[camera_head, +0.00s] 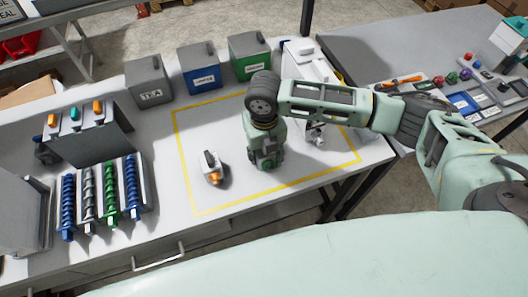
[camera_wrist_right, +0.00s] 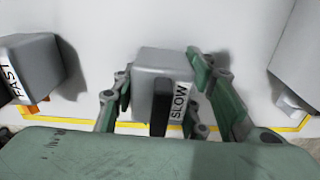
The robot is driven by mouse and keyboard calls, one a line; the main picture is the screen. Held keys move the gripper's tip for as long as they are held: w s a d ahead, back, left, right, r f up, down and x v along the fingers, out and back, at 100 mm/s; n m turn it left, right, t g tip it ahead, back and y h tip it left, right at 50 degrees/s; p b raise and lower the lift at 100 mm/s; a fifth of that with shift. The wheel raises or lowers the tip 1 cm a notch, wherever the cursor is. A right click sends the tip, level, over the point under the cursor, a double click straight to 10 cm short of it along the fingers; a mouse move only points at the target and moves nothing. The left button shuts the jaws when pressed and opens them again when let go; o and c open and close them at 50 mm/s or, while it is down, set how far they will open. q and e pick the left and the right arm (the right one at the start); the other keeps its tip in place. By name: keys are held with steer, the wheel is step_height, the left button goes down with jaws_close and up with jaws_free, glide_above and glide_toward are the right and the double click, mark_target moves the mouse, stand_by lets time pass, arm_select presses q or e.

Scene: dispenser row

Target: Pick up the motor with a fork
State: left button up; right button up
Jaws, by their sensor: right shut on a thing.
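My right gripper (camera_head: 264,154) points down at the table inside the yellow outline. In the right wrist view its fingers (camera_wrist_right: 163,92) are on both sides of a grey box-shaped motor marked SLOW (camera_wrist_right: 150,62), with a black bar on top; it is shut on this motor. In the head view the gripper mostly hides that motor. Another grey motor (camera_wrist_right: 298,45) with a pale end stands to the right. I cannot make out the held motor's lower end. My left gripper is not in view.
Grey, blue and green bins (camera_head: 200,70) stand along the back. A second table (camera_head: 370,50) at the right holds small parts.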

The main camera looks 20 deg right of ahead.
steer(key=c, duration=0.3)
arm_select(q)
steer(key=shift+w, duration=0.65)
arm_select(e)
steer(key=shift+w+r, duration=0.1)
steer(key=shift+c, duration=0.3)
steer(key=shift+r+b, duration=0.3)
steer(key=shift+r, duration=0.1)
step_height(320, 180, up, 3)
steer(key=shift+f+b, duration=0.1)
steer(key=shift+b, duration=0.5)
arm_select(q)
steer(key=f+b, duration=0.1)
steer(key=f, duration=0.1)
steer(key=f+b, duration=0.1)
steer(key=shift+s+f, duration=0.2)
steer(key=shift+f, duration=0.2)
arm_select(e)
steer(key=s+d+r, duration=0.4)
steer(key=s+r, duration=0.3)
steer(key=s, duration=0.4)
steer(key=shift+d+r, duration=0.15)
steer(key=shift+d, duration=0.15)
steer(key=shift+w, duration=0.1)
